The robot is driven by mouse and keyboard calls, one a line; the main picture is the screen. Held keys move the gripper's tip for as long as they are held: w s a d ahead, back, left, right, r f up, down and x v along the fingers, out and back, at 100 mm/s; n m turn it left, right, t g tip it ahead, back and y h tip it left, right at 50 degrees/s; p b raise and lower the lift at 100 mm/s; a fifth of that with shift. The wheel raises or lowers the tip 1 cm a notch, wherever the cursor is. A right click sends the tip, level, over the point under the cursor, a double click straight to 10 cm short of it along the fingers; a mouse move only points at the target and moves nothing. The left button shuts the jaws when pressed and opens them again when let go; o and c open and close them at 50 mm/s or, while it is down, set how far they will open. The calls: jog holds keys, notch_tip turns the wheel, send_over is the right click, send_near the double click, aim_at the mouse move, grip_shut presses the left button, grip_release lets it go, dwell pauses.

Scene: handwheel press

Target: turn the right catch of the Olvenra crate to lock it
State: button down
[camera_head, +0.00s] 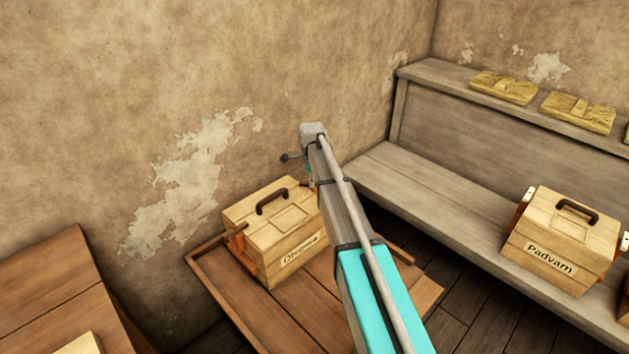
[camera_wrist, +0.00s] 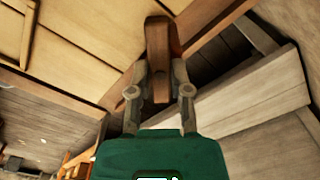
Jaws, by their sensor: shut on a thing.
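The Olvenra crate (camera_head: 268,238) is a pale wooden box with a dark handle on its lid and a name label on its front. It stands on a low wooden table (camera_head: 262,320). My arm hides its right side in the head view. In the wrist view, the crate's wooden face (camera_wrist: 70,55) fills the upper left. My gripper (camera_wrist: 160,85) is shut on the right catch (camera_wrist: 158,38), a brown wooden bar beside the crate. The bar runs upward in the wrist view from between the fingers.
The Padvarn crate (camera_head: 565,240) stands on a grey bench (camera_head: 440,205) to the right. Straw-coloured slabs (camera_head: 503,87) lie on the shelf above. Another wooden table (camera_head: 60,285) is at the left. The plaster wall (camera_head: 180,80) rises close behind the Olvenra crate.

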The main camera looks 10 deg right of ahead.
jog(key=n, duration=0.5)
jog(key=shift+s+a, duration=0.1)
jog(key=shift+a, duration=0.05)
jog(key=shift+n, duration=2)
jog(key=c, duration=0.6)
grip_release()
jog(key=shift+o, duration=0.2)
jog(key=shift+r, duration=0.15)
